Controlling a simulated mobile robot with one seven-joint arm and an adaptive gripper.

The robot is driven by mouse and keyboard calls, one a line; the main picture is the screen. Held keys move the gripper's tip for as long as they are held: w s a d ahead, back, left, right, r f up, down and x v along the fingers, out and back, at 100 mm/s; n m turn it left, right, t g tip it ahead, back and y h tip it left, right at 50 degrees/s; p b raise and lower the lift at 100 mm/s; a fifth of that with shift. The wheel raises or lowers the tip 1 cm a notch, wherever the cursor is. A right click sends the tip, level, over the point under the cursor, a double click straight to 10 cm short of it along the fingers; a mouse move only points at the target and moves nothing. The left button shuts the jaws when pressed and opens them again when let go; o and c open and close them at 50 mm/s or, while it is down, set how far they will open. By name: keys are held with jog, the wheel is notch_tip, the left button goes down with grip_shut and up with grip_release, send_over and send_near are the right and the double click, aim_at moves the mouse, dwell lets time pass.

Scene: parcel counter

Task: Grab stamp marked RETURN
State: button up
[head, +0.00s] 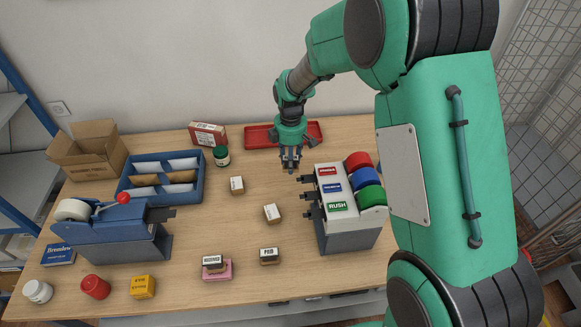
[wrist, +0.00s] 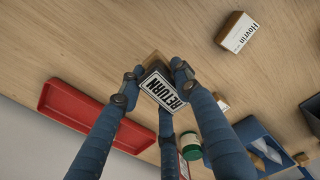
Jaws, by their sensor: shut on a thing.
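The stamp marked RETURN (wrist: 160,88) is a small block with a white, black-framed label, and it shows in the wrist view. My gripper (wrist: 154,84) has its blue fingers closed around the block, with the label facing the camera. In the head view my gripper (head: 291,166) is over the back middle of the counter, in front of the red tray. The stamp cannot be made out there. I cannot tell whether it touches the counter.
The red tray (head: 260,137) lies behind my gripper. A label dispenser (head: 345,234) with coloured rolls stands close to the right. Small cartons (head: 237,185) lie to the left and front. A stamp (head: 269,257) is near the front edge. A blue sorter (head: 138,196) stands left.

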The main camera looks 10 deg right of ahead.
jog(key=shift+r, duration=0.25)
jog(key=shift+a, duration=0.1)
dwell(0.4)
